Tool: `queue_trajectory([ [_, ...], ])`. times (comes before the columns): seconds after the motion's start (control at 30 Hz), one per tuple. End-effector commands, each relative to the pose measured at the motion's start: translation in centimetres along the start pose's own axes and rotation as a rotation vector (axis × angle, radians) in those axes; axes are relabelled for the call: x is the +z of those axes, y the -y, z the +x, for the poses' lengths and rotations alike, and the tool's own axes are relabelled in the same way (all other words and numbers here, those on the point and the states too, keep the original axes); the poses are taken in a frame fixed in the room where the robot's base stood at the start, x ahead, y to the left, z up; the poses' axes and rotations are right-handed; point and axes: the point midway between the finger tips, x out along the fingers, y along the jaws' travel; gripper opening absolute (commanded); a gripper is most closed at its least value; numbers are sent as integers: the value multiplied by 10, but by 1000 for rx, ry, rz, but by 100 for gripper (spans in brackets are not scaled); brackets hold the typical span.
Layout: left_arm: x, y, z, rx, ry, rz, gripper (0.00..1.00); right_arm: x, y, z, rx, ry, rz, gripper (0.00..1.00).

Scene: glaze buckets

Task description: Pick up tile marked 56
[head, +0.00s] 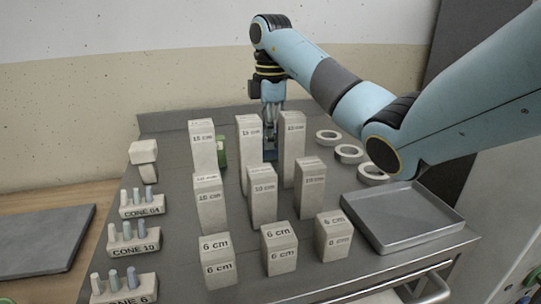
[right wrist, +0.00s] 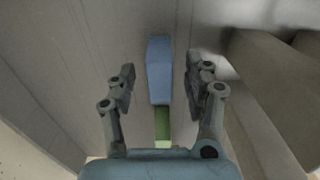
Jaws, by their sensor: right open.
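My right gripper (head: 270,138) points down behind the back row of tall blocks, its tips partly hidden by them. In the right wrist view the open gripper (right wrist: 160,90) has its fingers on either side of a narrow blue tile (right wrist: 158,68) with a green part (right wrist: 162,128) nearer my palm. A gap shows between each finger and the tile. In the head view a green piece (head: 221,152) shows partly behind the back left block. No marking 56 can be read in either view. My left gripper is not in view.
Pale blocks labelled 15 cm (head: 201,150), 10 cm (head: 262,195) and 6 cm (head: 279,248) stand in rows on the grey table. Rings (head: 349,154) and an empty tray (head: 385,246) are at right. Cone holders (head: 133,242) line the left edge.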

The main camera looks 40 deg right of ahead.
Motion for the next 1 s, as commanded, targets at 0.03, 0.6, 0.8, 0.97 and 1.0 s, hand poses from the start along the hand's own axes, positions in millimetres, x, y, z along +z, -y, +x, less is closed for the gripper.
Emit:
queue_trajectory([
  [0.03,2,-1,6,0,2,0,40,0,1,14,-5,1,0,51],
  [0.6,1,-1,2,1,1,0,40,0,0,25,0,0,-1,20],
  [0.8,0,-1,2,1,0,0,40,0,0,25,0,0,-1,0],
  [0.97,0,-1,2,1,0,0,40,0,0,24,0,0,-1,0],
  [1.0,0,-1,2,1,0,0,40,0,0,24,0,0,-1,0],
])
